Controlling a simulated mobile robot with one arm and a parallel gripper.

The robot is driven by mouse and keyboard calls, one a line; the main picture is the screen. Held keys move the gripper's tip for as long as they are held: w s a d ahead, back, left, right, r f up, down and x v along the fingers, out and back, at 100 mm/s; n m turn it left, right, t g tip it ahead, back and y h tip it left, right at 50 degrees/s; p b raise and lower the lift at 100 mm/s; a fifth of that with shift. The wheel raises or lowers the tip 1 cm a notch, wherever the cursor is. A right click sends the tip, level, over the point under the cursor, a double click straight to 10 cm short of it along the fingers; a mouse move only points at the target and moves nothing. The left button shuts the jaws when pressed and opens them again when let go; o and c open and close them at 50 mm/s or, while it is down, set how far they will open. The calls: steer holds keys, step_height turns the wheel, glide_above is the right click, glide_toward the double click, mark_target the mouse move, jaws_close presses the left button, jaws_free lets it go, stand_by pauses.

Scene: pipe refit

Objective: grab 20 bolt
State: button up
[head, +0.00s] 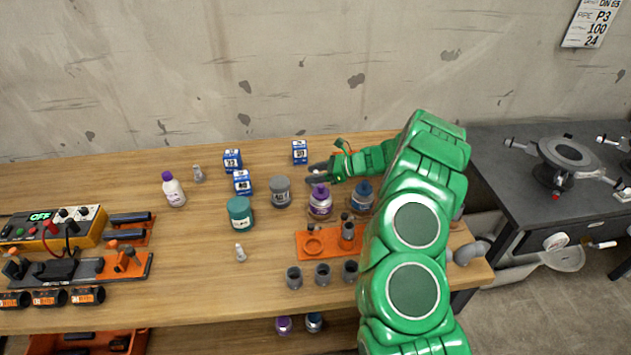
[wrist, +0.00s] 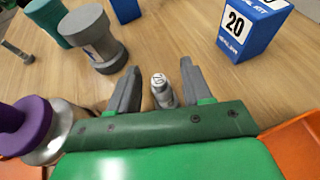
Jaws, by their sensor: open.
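In the wrist view a small grey bolt (wrist: 161,92) with a marking on its top stands between the two fingers of my gripper (wrist: 160,68). The fingers are apart, with a gap visible on each side of the bolt. A blue and white box marked 20 (wrist: 247,30) stands beyond it to the right. In the head view my gripper (head: 318,173) is low over the table, in front of the blue box (head: 300,152); the bolt there is too small to tell from the fingers. Other small grey bolts stand at the left (head: 198,174) and nearer the front (head: 240,253).
Close by are a grey jar (head: 280,192), a purple-capped jar (head: 320,203) and a blue-capped jar (head: 362,195). A green jar (head: 240,215) and more blue boxes (head: 242,182) stand left. An orange holder (head: 318,243) lies in front. The table's front middle-left is fairly clear.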

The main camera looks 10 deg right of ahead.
jaws_close()
steer(key=shift+r, duration=0.1)
